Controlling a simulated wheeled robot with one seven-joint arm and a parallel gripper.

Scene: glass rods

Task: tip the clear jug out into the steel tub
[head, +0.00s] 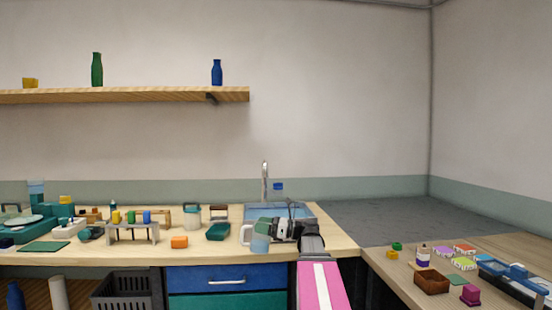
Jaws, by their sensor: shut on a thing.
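My gripper (268,229) reaches in from the lower right and is shut on the clear jug (260,244). The jug is small in the head view, with a pale loop handle at its left and a bluish lower part. My gripper covers its upper part, so its tilt and fill are hard to tell. It is in front of the sink-like steel tub (310,211), overlapping its near edge in the picture. The tub is set in the counter under a tap (264,178), and its near side is partly hidden by my gripper.
A blue-capped bottle (278,189) stands by the tap. A right-hand table (398,272) holds small items.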

